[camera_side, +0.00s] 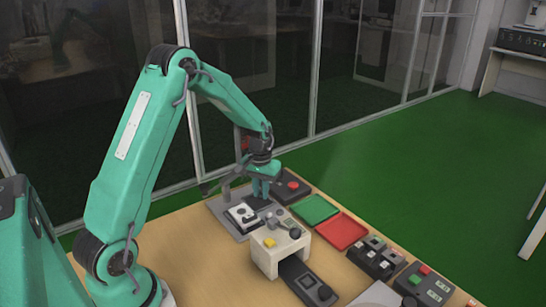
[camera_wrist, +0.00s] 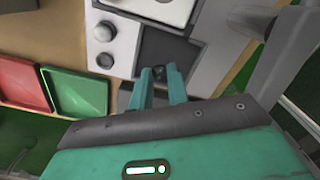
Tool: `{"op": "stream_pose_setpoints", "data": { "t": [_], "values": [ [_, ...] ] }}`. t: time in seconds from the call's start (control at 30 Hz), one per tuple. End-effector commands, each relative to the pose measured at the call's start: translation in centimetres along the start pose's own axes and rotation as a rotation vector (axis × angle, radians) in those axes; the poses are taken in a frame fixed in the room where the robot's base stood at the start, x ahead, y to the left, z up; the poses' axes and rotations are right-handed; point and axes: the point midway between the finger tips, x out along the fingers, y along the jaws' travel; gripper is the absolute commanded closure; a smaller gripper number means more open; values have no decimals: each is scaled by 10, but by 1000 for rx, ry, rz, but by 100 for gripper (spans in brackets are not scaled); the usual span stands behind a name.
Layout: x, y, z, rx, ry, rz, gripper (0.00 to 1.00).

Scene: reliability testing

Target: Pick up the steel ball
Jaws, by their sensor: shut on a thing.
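My gripper (camera_side: 261,192) is low over a grey fixture with a dark recess, near the back of the table. In the wrist view its two teal fingers (camera_wrist: 160,82) are shut on a small dark round thing, which looks like the steel ball (camera_wrist: 159,71). The ball sits between the fingertips, in front of the dark recess (camera_wrist: 166,52). In the side view the ball is too small or hidden to make out. I cannot tell whether it still touches the recess floor.
A white block with a yellow button (camera_side: 269,242) stands in front of the fixture. A green tray (camera_side: 315,209) and a red tray (camera_side: 341,231) lie to the right. A dark box with a red button (camera_side: 291,186) is behind. Several button boxes (camera_side: 376,257) line the right.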

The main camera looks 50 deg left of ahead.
Motion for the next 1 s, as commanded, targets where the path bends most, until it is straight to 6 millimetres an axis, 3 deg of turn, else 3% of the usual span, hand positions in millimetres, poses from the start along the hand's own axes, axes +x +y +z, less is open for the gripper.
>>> {"op": "stream_pose_setpoints", "data": {
  "t": [1.0],
  "values": [
    [-37, 0, 0, 0, 1, 0, 100]
  ]
}}
